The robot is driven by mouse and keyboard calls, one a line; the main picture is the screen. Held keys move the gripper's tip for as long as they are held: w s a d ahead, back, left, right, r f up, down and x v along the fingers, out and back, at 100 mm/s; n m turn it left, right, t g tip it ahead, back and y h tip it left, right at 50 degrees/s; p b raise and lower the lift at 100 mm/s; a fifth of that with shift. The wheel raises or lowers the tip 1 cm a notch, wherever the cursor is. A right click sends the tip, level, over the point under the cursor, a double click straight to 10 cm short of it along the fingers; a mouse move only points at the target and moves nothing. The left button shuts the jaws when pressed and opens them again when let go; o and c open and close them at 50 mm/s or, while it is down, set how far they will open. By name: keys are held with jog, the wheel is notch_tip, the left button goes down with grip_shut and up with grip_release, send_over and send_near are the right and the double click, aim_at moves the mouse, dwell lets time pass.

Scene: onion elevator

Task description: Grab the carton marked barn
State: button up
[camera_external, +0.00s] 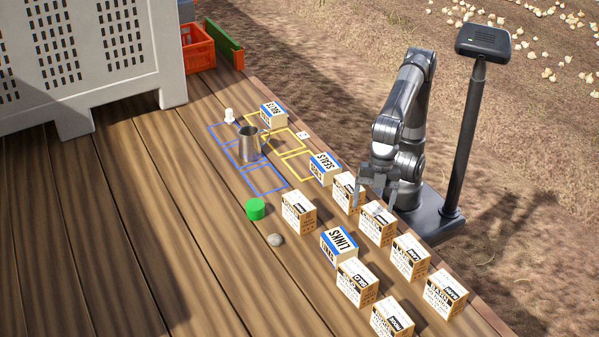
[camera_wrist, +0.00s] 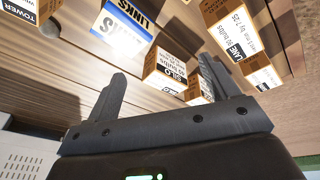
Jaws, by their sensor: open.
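The carton marked barn (camera_external: 443,297) is a tan-and-white box with a dark label band. It stands on the wooden deck at the lower right of the external view, at the near end of the row along the deck's right edge. I cannot pick it out in the wrist view. My gripper (camera_external: 375,197) is open and empty, over the far part of that row, well away from the barn carton. In the wrist view its two fingers (camera_wrist: 162,70) are spread apart with nothing held between them.
Similar cartons stand close by, including one marked lane (camera_external: 410,257) and a blue-banded links box (camera_external: 338,246). A metal jug (camera_external: 249,145), green cylinder (camera_external: 255,209) and stone (camera_external: 275,240) stand farther left.

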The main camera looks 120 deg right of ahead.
jog(key=s+a+f+n+g, duration=0.15)
jog(key=a+n, duration=0.25)
jog(key=a, duration=1)
jog(key=n+g, duration=0.1)
jog(key=n, duration=0.2)
send_over(440, 279)
jog(key=d, duration=0.2)
jog(key=f, duration=0.3)
jog(key=shift+w+a+f, duration=0.1)
jog(key=shift+a+f, duration=0.15)
jog(key=f, duration=0.2)
jog(key=a+f, duration=0.1)
jog(key=f, duration=0.2)
jog(key=shift+f, duration=0.1)
jog(key=f, duration=0.3)
jog(key=a+f, duration=0.1)
jog(key=f, duration=0.1)
jog(key=shift+s+f, duration=0.3)
jog(key=shift+s, duration=0.05)
jog(key=c, duration=1.4)
